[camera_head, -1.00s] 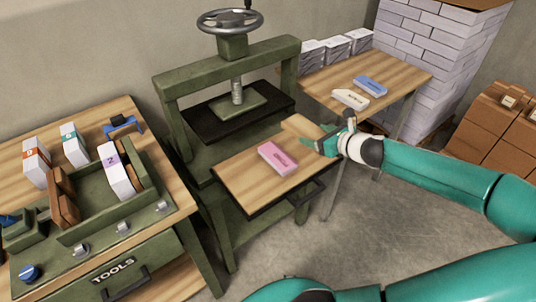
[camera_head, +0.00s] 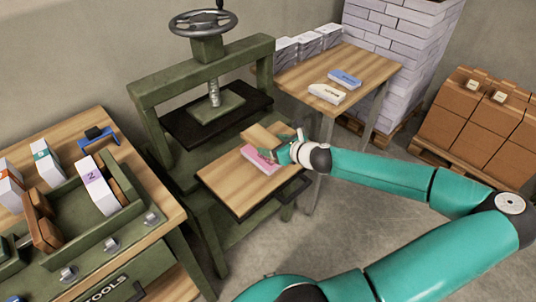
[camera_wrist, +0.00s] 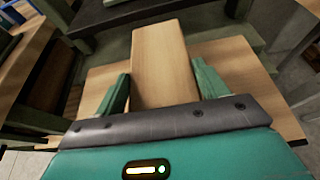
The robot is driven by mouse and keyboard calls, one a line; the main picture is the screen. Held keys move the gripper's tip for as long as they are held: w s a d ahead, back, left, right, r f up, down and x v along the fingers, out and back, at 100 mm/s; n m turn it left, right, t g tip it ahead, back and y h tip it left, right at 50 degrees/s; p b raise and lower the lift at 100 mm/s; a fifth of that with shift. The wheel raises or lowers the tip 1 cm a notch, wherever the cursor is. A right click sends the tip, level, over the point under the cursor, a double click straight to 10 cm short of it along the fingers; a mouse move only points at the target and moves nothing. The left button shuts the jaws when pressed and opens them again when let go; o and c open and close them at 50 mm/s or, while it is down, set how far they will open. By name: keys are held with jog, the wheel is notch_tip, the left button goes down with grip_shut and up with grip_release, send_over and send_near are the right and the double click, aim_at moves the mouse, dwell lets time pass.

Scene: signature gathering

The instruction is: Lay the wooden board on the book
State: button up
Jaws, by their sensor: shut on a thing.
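The wooden board (camera_head: 261,136) is a light-wood block. My gripper (camera_head: 270,149) is shut on it, with one green finger on each side in the wrist view, where the board (camera_wrist: 161,58) points away from me. The pink book (camera_head: 259,158) lies flat on the wooden top of the press's front shelf. The board and gripper are at the book's upper right in the head view, partly overlapping it. I cannot tell the gap between board and book. The book is hidden in the wrist view.
The green press (camera_head: 207,88) with its handwheel stands behind the shelf (camera_head: 228,185). A tool bench (camera_head: 150,205) with a book tray is at left. A side table (camera_head: 358,72) holds a blue and a white block. Stacked paper and cartons (camera_head: 480,120) stand at right.

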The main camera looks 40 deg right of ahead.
aim_at(268, 160)
jog(key=shift+w+a+f, duration=0.45)
jog(key=shift+f, duration=0.15)
jog(key=shift+w+a+f, duration=0.1)
jog(key=shift+f, duration=0.85)
jog(key=shift+w+a+f, duration=0.1)
jog(key=shift+f, duration=0.8)
jog(key=o, duration=1.1)
jog(key=shift+f, duration=0.1)
jog(key=shift+c, duration=0.2)
jog(key=shift+s+d+r, duration=0.1)
jog(key=shift+s+r, duration=0.05)
jog(key=shift+r, duration=0.05)
jog(key=v, duration=1.1)
jog(key=shift+s+r, duration=0.2)
jog(key=shift+s, duration=0.1)
